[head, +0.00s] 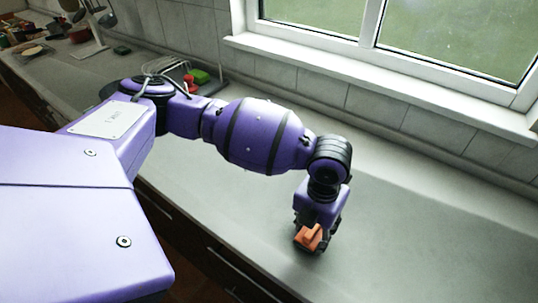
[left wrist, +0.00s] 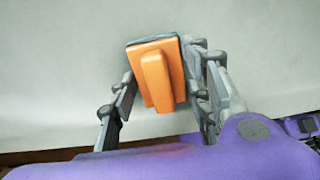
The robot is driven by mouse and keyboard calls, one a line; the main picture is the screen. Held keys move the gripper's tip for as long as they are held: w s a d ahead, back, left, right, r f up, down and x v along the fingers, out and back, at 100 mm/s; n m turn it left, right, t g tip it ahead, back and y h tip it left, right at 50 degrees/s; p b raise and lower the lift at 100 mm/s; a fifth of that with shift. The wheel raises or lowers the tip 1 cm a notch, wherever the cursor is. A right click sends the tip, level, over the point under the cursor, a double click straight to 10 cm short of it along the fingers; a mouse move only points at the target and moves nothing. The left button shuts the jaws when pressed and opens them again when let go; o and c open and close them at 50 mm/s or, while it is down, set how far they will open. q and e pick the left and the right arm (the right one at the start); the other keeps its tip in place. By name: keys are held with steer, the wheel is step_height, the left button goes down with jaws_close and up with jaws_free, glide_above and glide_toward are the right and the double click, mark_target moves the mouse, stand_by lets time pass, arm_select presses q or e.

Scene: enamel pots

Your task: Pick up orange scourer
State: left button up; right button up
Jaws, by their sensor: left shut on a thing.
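The orange scourer (head: 309,238) is at the end of my left arm in the head view. In the left wrist view the orange scourer (left wrist: 157,78) has a raised grip bar and a dark grey edge along its far side. My left gripper (head: 316,234) points down over the grey countertop and is shut on the scourer. In the left wrist view the fingers of my left gripper (left wrist: 165,92) stand on either side of it. I cannot tell whether the scourer touches the counter. My right gripper is not in view.
The grey countertop (head: 400,240) is clear around the gripper. A tiled wall and a window (head: 400,40) stand behind it. A rack with green and red items (head: 198,77) is beyond my arm. Several kitchen items stand at the far left. Drawers are below the counter's front edge.

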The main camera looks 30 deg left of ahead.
arm_select(q)
steer(key=shift+w+r, duration=0.1)
steer(key=shift+r, duration=0.45)
steer(key=s+d+r+p, duration=0.1)
steer(key=s+d+r, duration=0.5)
steer(key=s+r, duration=0.5)
steer(key=shift+s+d+r, duration=0.3)
steer(key=shift+s+d, duration=0.05)
steer(key=shift+s, duration=0.4)
